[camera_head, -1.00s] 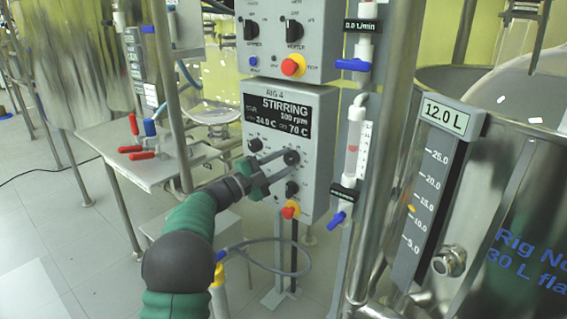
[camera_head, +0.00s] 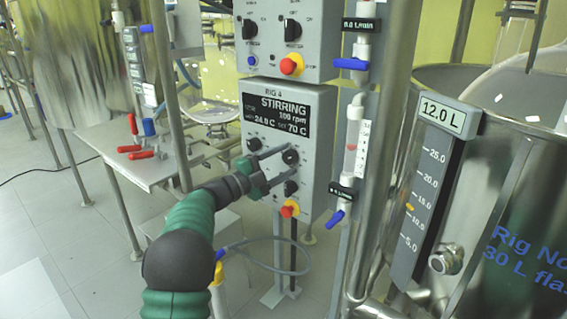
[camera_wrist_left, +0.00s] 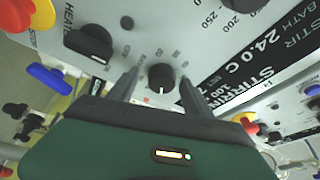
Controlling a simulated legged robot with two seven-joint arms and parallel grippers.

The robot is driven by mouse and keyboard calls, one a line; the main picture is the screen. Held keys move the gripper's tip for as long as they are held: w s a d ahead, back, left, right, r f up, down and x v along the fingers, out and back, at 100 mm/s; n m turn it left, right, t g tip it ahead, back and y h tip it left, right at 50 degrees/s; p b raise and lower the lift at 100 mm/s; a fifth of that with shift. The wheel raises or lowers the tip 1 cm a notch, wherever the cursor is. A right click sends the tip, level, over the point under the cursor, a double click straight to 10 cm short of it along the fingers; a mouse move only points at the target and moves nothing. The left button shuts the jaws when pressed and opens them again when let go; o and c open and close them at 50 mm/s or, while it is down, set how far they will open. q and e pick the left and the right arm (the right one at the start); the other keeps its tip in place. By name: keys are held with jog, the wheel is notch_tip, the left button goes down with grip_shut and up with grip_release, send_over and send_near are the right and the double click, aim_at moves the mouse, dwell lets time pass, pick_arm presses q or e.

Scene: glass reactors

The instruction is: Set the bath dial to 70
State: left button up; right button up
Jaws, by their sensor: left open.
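The grey RIG 4 control box (camera_head: 318,140) has a dark display (camera_head: 276,117) reading STIRRING, 100 rpm, 24.0 C and set 70 C. A black round dial (camera_head: 291,157), which I take as the bath dial, is on its front below the display. My left gripper (camera_head: 292,158) is open, with one finger on each side of this dial. In the left wrist view the dial (camera_wrist_left: 161,79) stands between the two spread fingers, its white pointer line facing the gripper. No clear contact shows. My right gripper is not in view.
Close by on the box are another black knob (camera_head: 255,144), a lower black knob (camera_head: 291,188) and a red stop button (camera_head: 289,209). A flow tube (camera_head: 352,140) with blue valves stands just right. A second control box (camera_head: 290,35) is above.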

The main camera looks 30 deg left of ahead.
pick_arm(q)
jog(key=shift+s+a, duration=0.25)
jog(key=shift+s, duration=0.1)
jog(key=p+v, duration=0.4)
jog(key=v, duration=1.2)
jog(key=shift+f+p, duration=0.25)
jog(key=shift+p, duration=0.05)
